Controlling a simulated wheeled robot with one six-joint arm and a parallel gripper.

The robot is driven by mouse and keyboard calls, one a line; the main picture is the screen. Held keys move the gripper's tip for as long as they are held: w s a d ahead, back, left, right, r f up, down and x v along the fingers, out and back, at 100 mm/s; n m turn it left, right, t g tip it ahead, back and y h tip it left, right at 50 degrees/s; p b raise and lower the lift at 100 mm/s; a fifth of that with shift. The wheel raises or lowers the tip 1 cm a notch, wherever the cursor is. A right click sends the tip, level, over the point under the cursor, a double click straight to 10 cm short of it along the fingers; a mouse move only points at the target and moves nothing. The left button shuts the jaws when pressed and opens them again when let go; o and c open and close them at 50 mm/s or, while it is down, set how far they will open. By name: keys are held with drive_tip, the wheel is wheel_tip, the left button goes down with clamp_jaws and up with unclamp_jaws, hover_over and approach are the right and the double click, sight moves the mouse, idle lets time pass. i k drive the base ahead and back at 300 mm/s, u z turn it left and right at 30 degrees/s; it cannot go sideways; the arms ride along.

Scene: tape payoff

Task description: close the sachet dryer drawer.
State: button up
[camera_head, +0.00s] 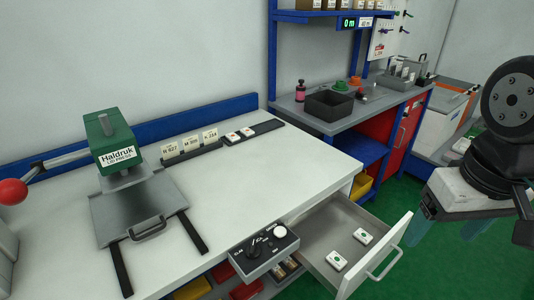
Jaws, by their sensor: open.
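The drawer (322,228) under the right end of the white bench is pulled out. Two small white packets with green marks, a nearer packet (337,260) and a farther packet (363,237), lie on its grey floor. Its white front has a bar handle (384,262) facing right. My gripper (468,222) is at the right of the view, open and empty, with teal fingers. It appears above and right of the drawer front, apart from the handle. Its fingertips are only partly visible.
A control box (264,249) with knobs sits at the bench's front edge, left of the drawer. A blue-framed workbench (300,103) stands behind. Green floor (430,265) right of the drawer is clear.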

sight(329, 225)
drive_tip(key=z, duration=1.1)
drive_tip(key=k, duration=0.8)
drive_tip(key=u, duration=1)
drive_tip(key=i, duration=0.45)
drive_tip(key=u, duration=0.05)
